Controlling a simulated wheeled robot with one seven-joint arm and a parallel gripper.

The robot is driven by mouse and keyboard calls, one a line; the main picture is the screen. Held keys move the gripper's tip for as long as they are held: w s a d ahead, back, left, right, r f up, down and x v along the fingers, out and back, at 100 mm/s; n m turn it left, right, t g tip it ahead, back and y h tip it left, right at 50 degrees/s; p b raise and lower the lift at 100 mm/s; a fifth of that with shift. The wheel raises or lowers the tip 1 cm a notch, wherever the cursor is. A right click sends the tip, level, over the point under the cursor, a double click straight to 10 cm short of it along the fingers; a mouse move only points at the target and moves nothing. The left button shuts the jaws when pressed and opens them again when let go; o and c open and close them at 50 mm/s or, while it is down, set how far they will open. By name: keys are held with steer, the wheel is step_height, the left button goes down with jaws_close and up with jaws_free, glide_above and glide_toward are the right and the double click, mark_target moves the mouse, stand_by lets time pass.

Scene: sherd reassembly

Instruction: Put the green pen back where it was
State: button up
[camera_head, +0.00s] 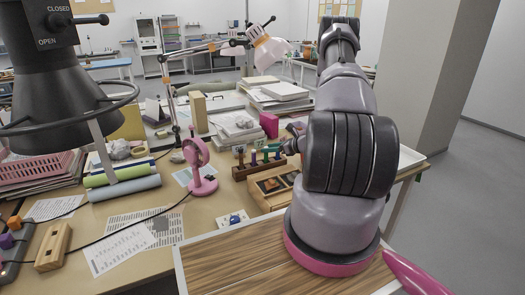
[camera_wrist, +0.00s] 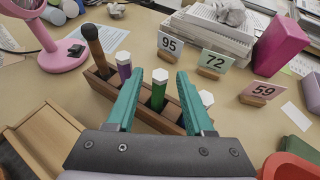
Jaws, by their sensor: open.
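The green pen (camera_wrist: 158,95), with a white hexagonal top, stands upright in a wooden rack (camera_wrist: 150,118) in the wrist view. My gripper (camera_wrist: 155,80) is open, its two teal fingers on either side of the pen, with gaps showing. A purple pen (camera_wrist: 123,68) and a dark round-headed tool (camera_wrist: 95,45) stand in the rack to the left. Another white-topped pen (camera_wrist: 206,97) shows to the right, partly behind the right finger. In the head view the rack (camera_head: 240,174) stands left of my arm, which hides most of my gripper.
Number cards 95 (camera_wrist: 170,45), 72 (camera_wrist: 214,62) and 59 (camera_wrist: 262,90) stand behind the rack. A pink block (camera_wrist: 280,45) is at the far right. A pink fan (camera_head: 200,170) stands left of the rack. A wooden tray (camera_head: 272,186) lies in front of it.

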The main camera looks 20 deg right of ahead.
steer(key=v, duration=0.7)
steer(key=s+a+r+n+g+y, duration=0.1)
steer(key=s+a+r+n+g, duration=0.1)
steer(key=a+r+n, duration=0.35)
steer(key=s+a+r+n+g+y, duration=0.1)
steer(key=a+r+n+g, duration=0.15)
steer(key=a+r, duration=0.6)
steer(key=s+a+r+n+g, duration=0.25)
steer(key=r+n, duration=0.25)
steer(key=r, duration=0.6)
steer(key=s+a+r+n+t+h, duration=0.1)
steer(key=s+a+r+n+h, duration=0.2)
steer(key=s+r+n, duration=0.3)
steer(key=s+a+r+n+t+h, duration=0.1)
steer(key=s+a+r+n+h, duration=0.2)
steer(key=s+r, duration=0.9)
steer(key=shift+s+a+n+t+h, duration=0.15)
steer(key=shift+s+n+t+h, duration=0.25)
steer(key=shift+s+n, duration=1.65)
steer(key=shift+s+m, duration=0.25)
